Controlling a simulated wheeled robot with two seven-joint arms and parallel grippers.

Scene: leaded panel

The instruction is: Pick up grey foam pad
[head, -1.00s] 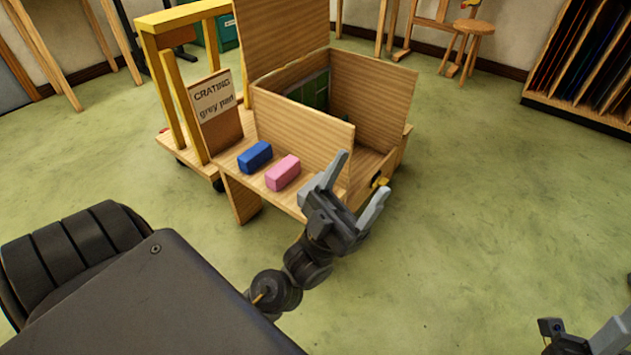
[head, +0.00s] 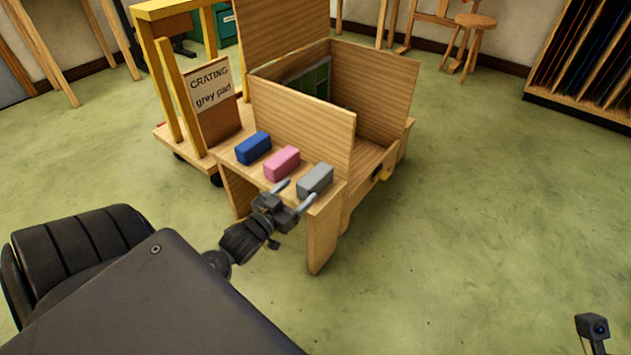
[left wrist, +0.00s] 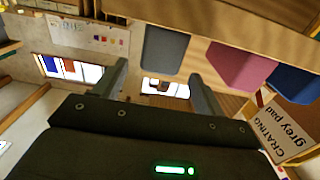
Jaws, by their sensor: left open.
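The grey foam pad (head: 315,180) is a small block lying at the right end of a wooden shelf, beside a pink block (head: 282,164) and a blue block (head: 253,148). My left gripper (head: 296,194) is open and empty, just in front of the grey pad, with its fingers pointing toward it. In the left wrist view the grey pad (left wrist: 165,48) lies beyond the open fingertips, and the pink block (left wrist: 240,66) is to its right. The pad does not appear to be between the fingers. My right gripper's fingers are out of frame.
An upright board (head: 300,125) stands close behind the blocks. A sign (head: 208,87) reading "CRATING grey pad" stands at the shelf's left. The green floor to the right is clear.

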